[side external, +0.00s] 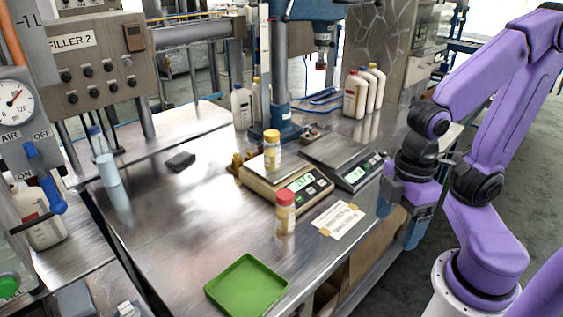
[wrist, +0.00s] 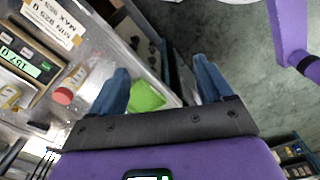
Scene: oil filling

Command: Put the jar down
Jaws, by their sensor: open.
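A jar with a red lid (side external: 285,213) stands upright on the steel table, in front of the nearer scale. Its red lid also shows in the wrist view (wrist: 63,96). A second jar with a yellow lid (side external: 272,152) stands upright on the pan of that scale (side external: 284,186). My gripper (side external: 413,238) is past the table's right edge, well away from both jars. In the wrist view my gripper (wrist: 162,76) has its two blue fingers wide apart with nothing between them.
A green tray (side external: 246,284) lies at the table's front edge. A second scale (side external: 345,160) stands beside the first. A paper label (side external: 337,219) lies near the right edge. White bottles (side external: 362,90) stand at the back. The table's left middle is mostly clear.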

